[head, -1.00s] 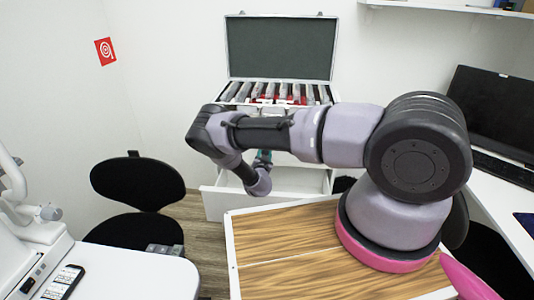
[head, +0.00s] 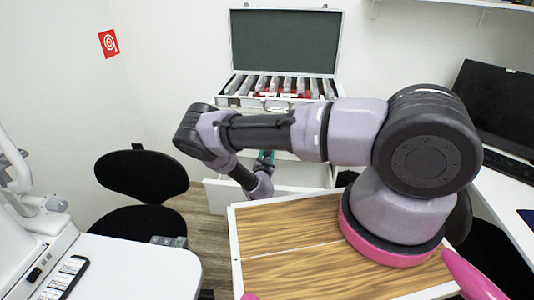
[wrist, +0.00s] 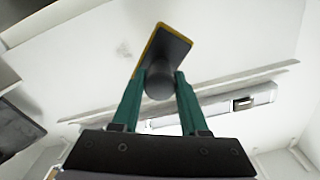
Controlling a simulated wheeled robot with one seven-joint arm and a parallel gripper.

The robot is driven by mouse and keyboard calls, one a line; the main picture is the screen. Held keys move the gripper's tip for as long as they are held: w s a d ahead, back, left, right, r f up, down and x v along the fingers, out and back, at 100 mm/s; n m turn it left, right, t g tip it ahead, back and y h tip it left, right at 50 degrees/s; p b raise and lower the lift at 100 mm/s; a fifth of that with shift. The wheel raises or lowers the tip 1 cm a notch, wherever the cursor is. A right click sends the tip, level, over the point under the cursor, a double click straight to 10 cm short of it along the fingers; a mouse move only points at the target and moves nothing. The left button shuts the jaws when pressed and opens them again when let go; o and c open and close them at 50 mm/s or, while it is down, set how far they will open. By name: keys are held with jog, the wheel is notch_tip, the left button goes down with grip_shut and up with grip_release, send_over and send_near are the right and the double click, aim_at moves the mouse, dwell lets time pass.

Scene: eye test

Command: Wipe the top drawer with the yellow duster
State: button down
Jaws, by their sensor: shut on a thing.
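The duster (wrist: 170,47) is a dark flat block with a yellow edge and a round dark handle. In the wrist view, the green fingers of my gripper (wrist: 160,84) are shut on its handle. The white drawer (head: 300,175) stands open below the case in the head view. Its pale inside (wrist: 80,60) fills much of the wrist view, with a faint grey smudge (wrist: 123,50) left of the duster. Whether the duster touches the drawer I cannot tell. In the head view my gripper (head: 265,157) is small and partly hidden by my arm, and the duster does not show clearly.
An open case (head: 285,42) with several items stands above the drawer. A black chair (head: 142,175) stands at the left, and a white table with a phone (head: 62,280) at front left. A monitor (head: 500,105) is at the right.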

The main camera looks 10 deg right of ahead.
jog(key=v, duration=0.3)
dwell(0.5)
jog(key=shift+w, duration=0.1)
jog(key=shift+f+x, duration=0.2)
jog(key=shift+x, duration=3.25)
jog(key=shift+x, duration=1)
jog(key=shift+d, duration=0.15)
